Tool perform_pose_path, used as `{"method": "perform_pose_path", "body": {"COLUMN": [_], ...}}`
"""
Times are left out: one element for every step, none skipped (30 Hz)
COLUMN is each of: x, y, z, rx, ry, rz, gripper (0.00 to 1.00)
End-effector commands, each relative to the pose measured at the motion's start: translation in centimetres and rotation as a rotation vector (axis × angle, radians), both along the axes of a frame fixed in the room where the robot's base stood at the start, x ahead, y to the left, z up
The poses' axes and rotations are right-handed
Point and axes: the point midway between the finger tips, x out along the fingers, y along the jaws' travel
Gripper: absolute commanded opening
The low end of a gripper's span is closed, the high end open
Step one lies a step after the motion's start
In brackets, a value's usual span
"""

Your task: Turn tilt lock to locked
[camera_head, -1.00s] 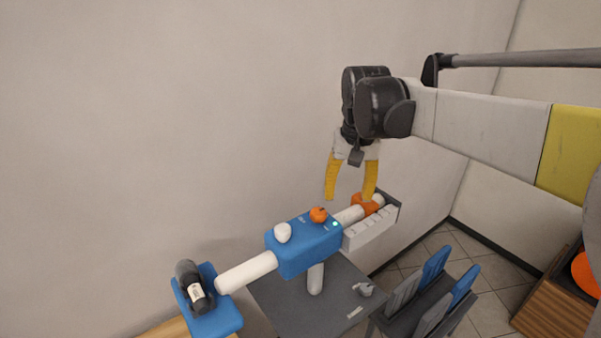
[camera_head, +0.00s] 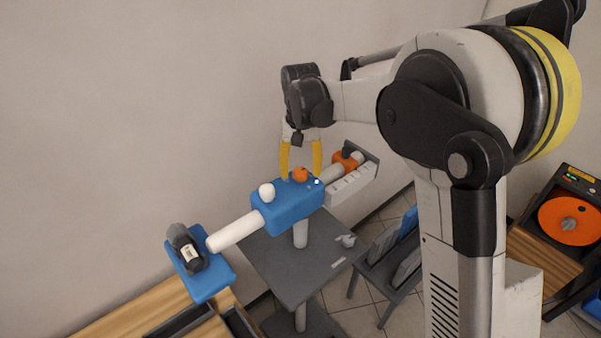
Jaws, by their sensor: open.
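A blue housing (camera_head: 286,208) sits on a post above a dark table. An orange knob (camera_head: 300,174) and a white knob (camera_head: 266,193) stand on its top, with a small light (camera_head: 317,182) at its right end. I cannot tell which knob is the tilt lock or how it is set; no label is readable. My gripper (camera_head: 301,167) points down with yellow fingers apart, one on each side of the orange knob as seen from here. The fingertips are at about knob height in the picture; contact cannot be told. Nothing is between the fingers except the knob behind or below.
A white tube (camera_head: 235,232) runs left to a blue plate (camera_head: 211,282) holding a dark bottle-like part (camera_head: 185,248). An orange collar (camera_head: 346,161) and a grey weight rack (camera_head: 352,187) are at right. The dark table (camera_head: 266,258) stands below; the wall is close behind.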

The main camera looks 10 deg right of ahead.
Motion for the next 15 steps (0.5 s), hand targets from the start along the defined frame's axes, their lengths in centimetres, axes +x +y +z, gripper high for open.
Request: {"method": "perform_pose_path", "body": {"x": [-0.01, -0.02, -0.03, -0.03, -0.03, -0.02, -0.03, -0.03, -0.02, -0.02, -0.02, -0.02, -0.02, -0.02, -0.02], "y": [0.0, -0.01, -0.01, -0.01, -0.01, -0.01, -0.01, -0.01, -0.01, -0.01, -0.01, -0.01, -0.01, -0.01, -0.01], "z": [-0.39, -0.55, -0.69, -0.76, -0.8, -0.82, -0.82, -0.81, -0.8, -0.8, -0.8, -0.79, -0.79, -0.79, -0.79], "rx": [0.0, 0.0, 0.0, 0.0, 0.0, 0.0, 0.0, 0.0, 0.0, 0.0, 0.0, 0.0, 0.0, 0.0, 0.0], "ry": [0.0, 0.0, 0.0, 0.0, 0.0, 0.0, 0.0, 0.0, 0.0, 0.0, 0.0, 0.0, 0.0, 0.0, 0.0], "rz": [0.0, 0.0, 0.0, 0.0, 0.0, 0.0, 0.0, 0.0, 0.0, 0.0, 0.0, 0.0, 0.0, 0.0, 0.0], "gripper": [0.57, 0.57, 0.57, 0.57, 0.57, 0.57, 0.57, 0.57, 0.57, 0.57, 0.57, 0.49, 0.4, 0.31, 0.19]}}
